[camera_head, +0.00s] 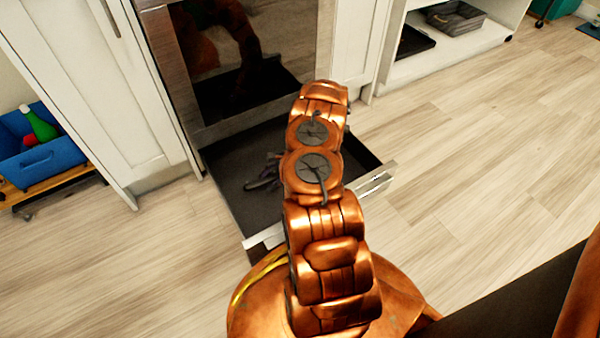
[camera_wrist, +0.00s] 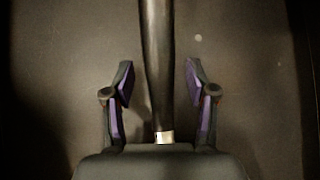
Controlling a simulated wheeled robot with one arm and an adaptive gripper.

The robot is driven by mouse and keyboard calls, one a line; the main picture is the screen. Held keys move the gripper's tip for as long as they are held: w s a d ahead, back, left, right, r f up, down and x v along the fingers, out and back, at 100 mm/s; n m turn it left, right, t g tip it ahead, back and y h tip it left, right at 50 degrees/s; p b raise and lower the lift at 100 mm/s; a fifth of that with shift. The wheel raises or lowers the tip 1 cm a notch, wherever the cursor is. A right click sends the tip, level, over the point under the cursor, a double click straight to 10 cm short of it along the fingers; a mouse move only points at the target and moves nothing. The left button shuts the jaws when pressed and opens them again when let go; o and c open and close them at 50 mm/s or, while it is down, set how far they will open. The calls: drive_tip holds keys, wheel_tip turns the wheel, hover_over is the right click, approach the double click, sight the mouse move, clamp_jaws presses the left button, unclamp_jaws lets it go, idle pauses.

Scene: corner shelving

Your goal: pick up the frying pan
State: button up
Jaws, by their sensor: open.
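A dark, smooth handle (camera_wrist: 157,65) with a pale metal piece at its lower end runs down the middle of the wrist view, and it looks like the frying pan's handle. The pan's body does not show. My gripper (camera_wrist: 158,64) is open, with one purple-padded finger on each side of the handle and a gap to both. In the head view my gripper (camera_head: 262,182) is low in the open drawer, partly hidden behind my arm; the pan cannot be made out there.
The dark drawer (camera_head: 228,200) is pulled out below the oven (camera_head: 235,65). White cabinets stand either side. A blue crate (camera_head: 38,150) is at the left. An open shelf with dark trays (camera_head: 455,18) is at the upper right. The wooden floor right of the drawer is clear.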

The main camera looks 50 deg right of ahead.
drive_tip(key=shift+w+a+f, duration=0.1)
drive_tip(key=shift+a+f, duration=0.1)
clamp_jaws()
idle(0.4)
